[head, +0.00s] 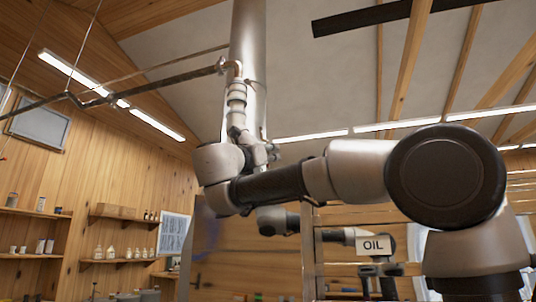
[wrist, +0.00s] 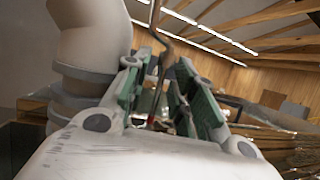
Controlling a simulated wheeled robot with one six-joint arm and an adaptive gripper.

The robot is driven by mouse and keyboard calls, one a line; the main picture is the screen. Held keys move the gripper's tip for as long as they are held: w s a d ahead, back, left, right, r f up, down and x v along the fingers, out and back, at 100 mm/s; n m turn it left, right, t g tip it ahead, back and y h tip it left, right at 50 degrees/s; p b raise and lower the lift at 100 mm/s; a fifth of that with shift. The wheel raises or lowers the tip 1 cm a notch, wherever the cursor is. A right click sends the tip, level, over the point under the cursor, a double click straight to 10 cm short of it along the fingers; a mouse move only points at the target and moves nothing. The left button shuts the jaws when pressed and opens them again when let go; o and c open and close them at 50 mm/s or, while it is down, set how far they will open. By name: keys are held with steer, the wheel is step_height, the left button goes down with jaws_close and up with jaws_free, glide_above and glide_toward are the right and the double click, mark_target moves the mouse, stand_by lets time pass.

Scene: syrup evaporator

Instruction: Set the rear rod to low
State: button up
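My gripper (head: 237,88) points up just under the elbow, in front of the flue. In the wrist view its green-padded fingers (wrist: 165,88) stand apart. A thin, bent brownish rod (wrist: 163,50) shows between or beyond them; contact cannot be told.
A wide steel flue (head: 248,30) rises close behind my gripper. Wooden shelves with bottles (head: 118,252) line the left wall. Strip lights (head: 68,70) hang under the sloped ceiling. The air left of my arm looks free below the pipe.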

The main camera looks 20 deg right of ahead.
steer(key=v, duration=1.2)
